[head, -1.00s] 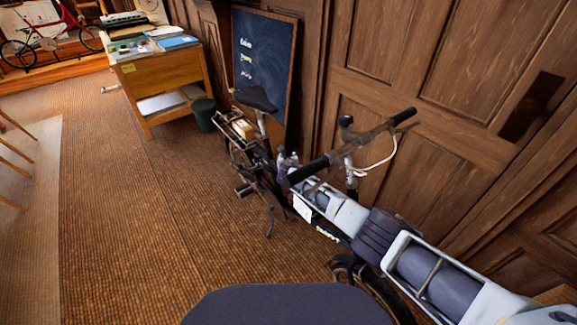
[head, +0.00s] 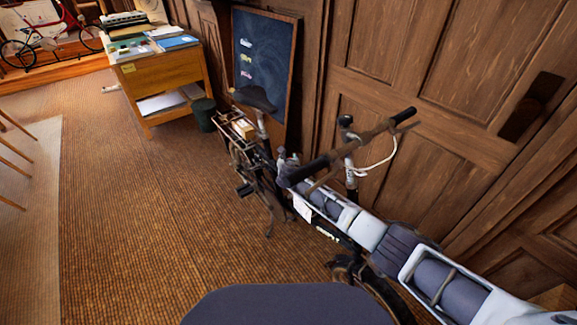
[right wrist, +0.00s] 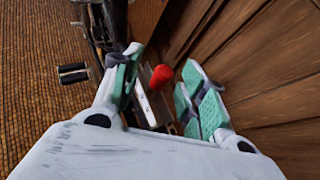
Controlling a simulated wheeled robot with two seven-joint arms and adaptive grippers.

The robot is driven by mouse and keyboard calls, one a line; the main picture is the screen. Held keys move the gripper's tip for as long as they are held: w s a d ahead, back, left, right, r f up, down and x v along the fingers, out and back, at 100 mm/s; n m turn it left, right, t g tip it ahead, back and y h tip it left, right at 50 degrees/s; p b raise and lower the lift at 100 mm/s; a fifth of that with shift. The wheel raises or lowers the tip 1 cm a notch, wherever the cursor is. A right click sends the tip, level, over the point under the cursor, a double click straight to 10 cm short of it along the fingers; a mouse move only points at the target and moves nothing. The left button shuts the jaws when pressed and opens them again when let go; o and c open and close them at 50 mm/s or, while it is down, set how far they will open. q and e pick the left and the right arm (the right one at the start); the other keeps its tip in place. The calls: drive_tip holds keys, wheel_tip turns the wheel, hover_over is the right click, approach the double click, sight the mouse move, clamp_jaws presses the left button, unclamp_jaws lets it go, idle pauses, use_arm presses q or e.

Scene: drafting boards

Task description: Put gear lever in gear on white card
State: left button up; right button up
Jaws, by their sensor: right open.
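A dark bicycle (head: 240,160) with brown handlebars leans by the panelled wall. A red knob, seemingly the gear lever's (right wrist: 162,77), shows in the right wrist view on the bicycle. A white card (right wrist: 147,104) sits just left of and below it; in the head view a white card (head: 302,209) shows beside my arm. My right gripper (right wrist: 164,68) is open, its green-padded fingers on either side of the red knob. No contact is clear. The lever's lower part and its slot are hidden or too small to tell. My left gripper is not in view.
The wooden door and wall (head: 430,90) stand close on the right. The handlebars (head: 350,148) rise beside my right forearm. A chalkboard (head: 263,65), a bin (head: 203,115) and a wooden desk (head: 165,85) are behind.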

drive_tip(key=v, duration=0.7)
drive_tip(key=shift+s, duration=0.15)
idle(0.6)
